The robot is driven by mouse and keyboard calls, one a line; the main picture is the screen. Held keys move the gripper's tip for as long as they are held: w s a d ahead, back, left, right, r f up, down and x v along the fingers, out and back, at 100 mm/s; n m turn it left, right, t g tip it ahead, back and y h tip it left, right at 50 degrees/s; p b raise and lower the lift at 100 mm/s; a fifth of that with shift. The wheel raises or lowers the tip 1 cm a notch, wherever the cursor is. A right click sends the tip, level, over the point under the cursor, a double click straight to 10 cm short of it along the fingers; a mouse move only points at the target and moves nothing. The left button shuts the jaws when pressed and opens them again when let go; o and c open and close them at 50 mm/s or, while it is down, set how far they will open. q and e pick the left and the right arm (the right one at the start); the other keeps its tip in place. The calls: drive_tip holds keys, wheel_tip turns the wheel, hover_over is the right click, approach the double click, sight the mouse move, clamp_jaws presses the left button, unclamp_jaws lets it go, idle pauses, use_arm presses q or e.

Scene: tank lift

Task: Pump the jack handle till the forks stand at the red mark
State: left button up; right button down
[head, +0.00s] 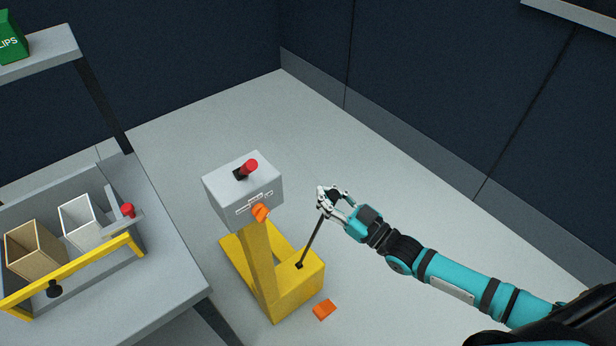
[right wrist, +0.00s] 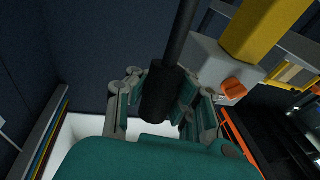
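The yellow jack (head: 257,262) stands on the floor, with a grey box (head: 240,190) on top of its post. The box carries a red knob, a small white label and an orange piece (head: 260,212). The jack handle (head: 312,240) is a thin dark rod rising from the base, tilted to the right. My right gripper (head: 328,201) is at its upper end; in the right wrist view its fingers close around the black grip (right wrist: 160,92). I cannot make out the forks or a red mark for them. My left gripper is not in view.
At left, a grey bench (head: 175,285) holds a beige bin (head: 35,252), a white bin (head: 82,222), a yellow bar and a red knob. A green box (head: 10,40) sits on the shelf above. An orange piece (head: 324,310) is by the jack. Floor to the right is clear.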

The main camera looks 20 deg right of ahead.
drive_tip(key=s+d+f+t+b, duration=0.1)
drive_tip(key=s+d+f, duration=0.1)
drive_tip(key=s, duration=0.5)
drive_tip(key=shift+d+y+b, duration=0.35)
drive_tip(key=shift+d+y, duration=0.05)
drive_tip(key=shift+d, duration=0.1)
drive_tip(key=shift+w+f, duration=0.1)
drive_tip(key=c, duration=1.2)
unclamp_jaws()
drive_tip(key=shift+d+f, duration=0.1)
drive_tip(key=shift+d, duration=0.1)
drive_tip(key=shift+o, duration=0.7)
drive_tip(key=shift+a, duration=0.15)
drive_tip(key=shift+s, duration=0.2)
drive_tip(key=v, duration=1.2)
